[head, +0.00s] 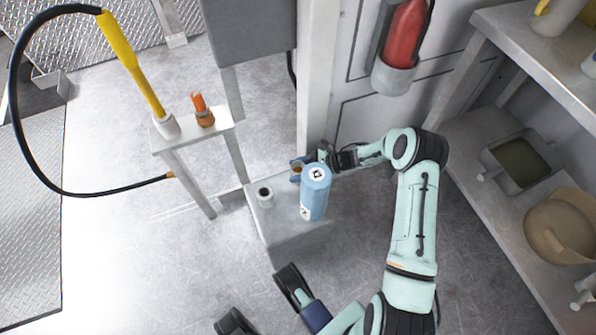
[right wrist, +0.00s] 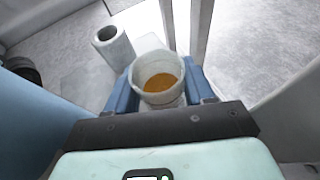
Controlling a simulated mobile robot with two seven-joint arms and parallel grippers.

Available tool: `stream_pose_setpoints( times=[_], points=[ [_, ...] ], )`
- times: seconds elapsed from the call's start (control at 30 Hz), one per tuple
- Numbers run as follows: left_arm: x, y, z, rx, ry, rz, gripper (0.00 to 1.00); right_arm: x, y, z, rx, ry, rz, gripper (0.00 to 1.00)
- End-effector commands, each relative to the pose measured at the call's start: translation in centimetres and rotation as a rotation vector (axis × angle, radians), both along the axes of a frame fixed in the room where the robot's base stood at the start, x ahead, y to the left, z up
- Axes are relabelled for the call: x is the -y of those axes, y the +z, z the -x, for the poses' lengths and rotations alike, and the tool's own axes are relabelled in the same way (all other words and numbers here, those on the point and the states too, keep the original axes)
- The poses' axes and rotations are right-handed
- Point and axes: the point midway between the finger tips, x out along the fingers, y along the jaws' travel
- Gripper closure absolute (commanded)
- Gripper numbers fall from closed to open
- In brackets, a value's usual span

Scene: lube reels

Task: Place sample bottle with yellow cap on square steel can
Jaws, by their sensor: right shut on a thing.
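My right gripper (head: 299,166) is shut on a small pale cup-like container with an amber inside or top. It shows best in the right wrist view, where the container (right wrist: 158,68) sits between the blue fingertips; I take it for the sample bottle, but no separate yellow cap is clear. A pale grey box (head: 283,237), likely the square steel can, stands below, with a short round neck (head: 264,194) on its left. The held container is over or beside its back edge; contact cannot be told. My left gripper (head: 263,303) is open and empty, in front of the box.
A blue cylinder (head: 314,196) with square markers rises at the box's right, close to my right gripper. A small white stand (head: 222,127) holds a yellow-handled tool (head: 130,62) with a black hose and an orange item (head: 202,111). Shelves (head: 492,200) line the right.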

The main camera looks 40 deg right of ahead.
Motion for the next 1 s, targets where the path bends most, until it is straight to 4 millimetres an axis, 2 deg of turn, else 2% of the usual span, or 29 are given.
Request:
stream_pose_setpoints(
  times=[0.07,0.37,0.4,0.47,0.5,0.83,1.0],
  points=[
    [-0.1,-0.2,0.5,-0.015,0.002,0.001,0.57,0.0,-0.7,0.0,0.002,0.0,-0.001,0.84],
    [-0.1,-0.1,0.4,-0.014,0.002,0.0,0.57,0.0,-0.8,0.0,0.001,0.0,0.0,0.84],
    [-0.1,-0.1,0.4,-0.013,0.002,0.001,0.57,0.0,-0.9,0.0,0.001,0.0,0.0,0.44],
    [-0.1,-0.1,0.4,-0.013,0.002,0.001,0.57,0.0,-0.9,0.0,0.001,0.0,0.0,0.24],
    [-0.1,-0.1,0.4,-0.013,0.001,0.001,0.57,0.0,-0.9,0.0,0.001,0.0,0.0,0.22],
    [-0.1,-0.1,0.4,-0.012,0.001,0.001,0.57,0.1,-0.5,0.0,0.001,-0.001,0.001,0.22],
    [0.1,0.4,-0.7,0.022,-0.003,-0.001,0.57,1.8,0.4,1.4,0.001,-0.003,0.003,0.22]
  ],
)
